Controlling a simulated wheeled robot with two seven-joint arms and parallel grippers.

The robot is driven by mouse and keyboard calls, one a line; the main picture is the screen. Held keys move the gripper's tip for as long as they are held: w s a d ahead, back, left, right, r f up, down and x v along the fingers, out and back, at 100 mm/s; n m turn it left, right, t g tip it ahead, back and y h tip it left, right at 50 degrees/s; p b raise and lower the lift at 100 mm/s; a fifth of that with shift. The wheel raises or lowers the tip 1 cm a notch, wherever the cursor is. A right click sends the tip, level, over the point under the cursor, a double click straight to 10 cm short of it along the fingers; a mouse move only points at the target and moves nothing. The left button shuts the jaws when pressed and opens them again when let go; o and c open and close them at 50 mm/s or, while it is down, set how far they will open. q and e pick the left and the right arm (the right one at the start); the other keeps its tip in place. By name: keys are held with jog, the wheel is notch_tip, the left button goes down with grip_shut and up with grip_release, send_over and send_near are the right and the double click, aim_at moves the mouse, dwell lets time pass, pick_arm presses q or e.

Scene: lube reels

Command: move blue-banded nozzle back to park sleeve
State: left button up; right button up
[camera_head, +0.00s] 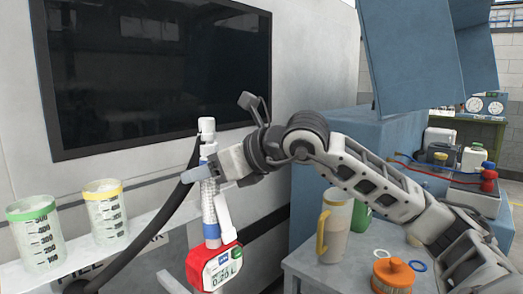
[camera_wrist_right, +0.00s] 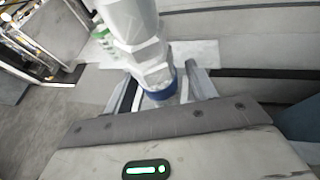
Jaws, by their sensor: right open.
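The blue-banded nozzle (camera_head: 210,205) stands roughly upright in front of the machine, with a pale ribbed body, a blue band low down and a red meter (camera_head: 214,267) reading 0.20 L at its lower end. A black hose runs from near its upper part down to the left. My right gripper (camera_head: 205,172) is at the nozzle's upper part. In the right wrist view the nozzle (camera_wrist_right: 143,50) and its blue band lie between the spread fingers (camera_wrist_right: 163,90); contact cannot be told. I cannot pick out the park sleeve. My left gripper is not in view.
Measuring jugs with a green rim (camera_head: 36,235) and a yellow rim (camera_head: 105,212) stand on the ledge at left. A yellow-handled jug (camera_head: 335,228), an orange-capped container (camera_head: 392,275) and small rings (camera_head: 418,266) are on the right table. A dark screen (camera_head: 160,75) is behind.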

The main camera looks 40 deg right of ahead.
pick_arm(q)
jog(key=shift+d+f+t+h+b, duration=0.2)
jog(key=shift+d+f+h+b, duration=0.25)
jog(key=shift+b, duration=2)
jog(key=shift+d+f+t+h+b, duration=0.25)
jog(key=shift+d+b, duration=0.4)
jog(key=shift+b, duration=1.8)
pick_arm(e)
jog(key=v, duration=1.6)
